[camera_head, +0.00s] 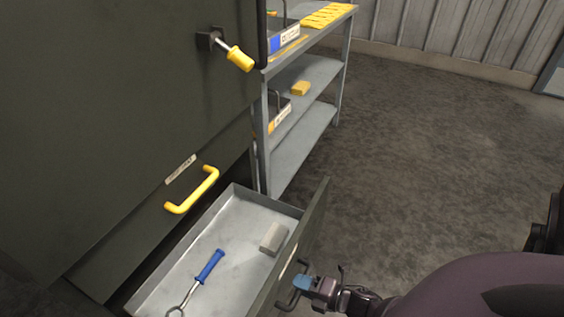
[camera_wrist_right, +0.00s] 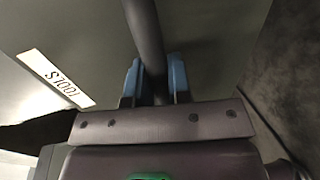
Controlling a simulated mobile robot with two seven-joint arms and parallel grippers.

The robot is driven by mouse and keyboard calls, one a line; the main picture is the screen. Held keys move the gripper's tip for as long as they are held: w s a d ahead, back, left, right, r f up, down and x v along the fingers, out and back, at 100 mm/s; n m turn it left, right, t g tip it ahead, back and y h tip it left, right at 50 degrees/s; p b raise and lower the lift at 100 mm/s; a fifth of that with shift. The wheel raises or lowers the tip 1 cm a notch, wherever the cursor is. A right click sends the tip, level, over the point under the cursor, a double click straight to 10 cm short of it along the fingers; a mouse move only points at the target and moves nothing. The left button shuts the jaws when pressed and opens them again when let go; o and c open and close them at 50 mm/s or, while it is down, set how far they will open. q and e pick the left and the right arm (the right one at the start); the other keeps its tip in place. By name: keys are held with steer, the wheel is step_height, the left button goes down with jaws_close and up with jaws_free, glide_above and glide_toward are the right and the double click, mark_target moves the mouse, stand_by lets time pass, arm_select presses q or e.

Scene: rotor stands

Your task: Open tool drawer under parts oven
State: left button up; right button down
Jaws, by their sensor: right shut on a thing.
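The tool drawer (camera_head: 322,203) stands pulled well out under the dark green parts oven (camera_head: 110,110). Inside it lie a blue-handled wrench (camera_head: 209,267) and a grey block (camera_head: 273,238). My right gripper (camera_head: 303,284) is shut on the drawer's dark handle at the drawer front. In the right wrist view the handle bar (camera_wrist_right: 146,40) runs between the blue fingertips (camera_wrist_right: 155,82), beside a "TOOLS" label (camera_wrist_right: 55,78). The near part of the drawer is cut off by the picture's edge. My left gripper is not in view.
A closed upper drawer has a yellow handle (camera_head: 192,190). A yellow-tipped lever (camera_head: 238,58) sticks out from the oven door. A grey shelf unit (camera_head: 305,140) with bins stands behind the drawer. The floor (camera_head: 430,150) to the right is clear.

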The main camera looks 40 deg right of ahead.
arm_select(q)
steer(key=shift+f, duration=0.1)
arm_select(e)
steer(key=shift+f+v, duration=0.2)
steer(key=shift+v, duration=0.75)
steer(key=shift+f+v, duration=0.2)
steer(key=shift+v, duration=0.8)
steer(key=c, duration=1.1)
jaws_free()
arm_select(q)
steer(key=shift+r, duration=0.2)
arm_select(e)
steer(key=shift+o, duration=0.2)
steer(key=shift+s, duration=0.1)
arm_select(q)
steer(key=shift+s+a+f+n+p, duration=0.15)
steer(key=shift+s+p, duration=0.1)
steer(key=shift+p, duration=0.15)
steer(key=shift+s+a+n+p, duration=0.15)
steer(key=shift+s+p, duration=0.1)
steer(key=shift+p, duration=0.15)
arm_select(e)
steer(key=v, duration=1)
steer(key=shift+s, duration=0.4)
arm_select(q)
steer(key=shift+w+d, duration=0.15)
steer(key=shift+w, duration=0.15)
arm_select(e)
steer(key=shift+d, duration=0.15)
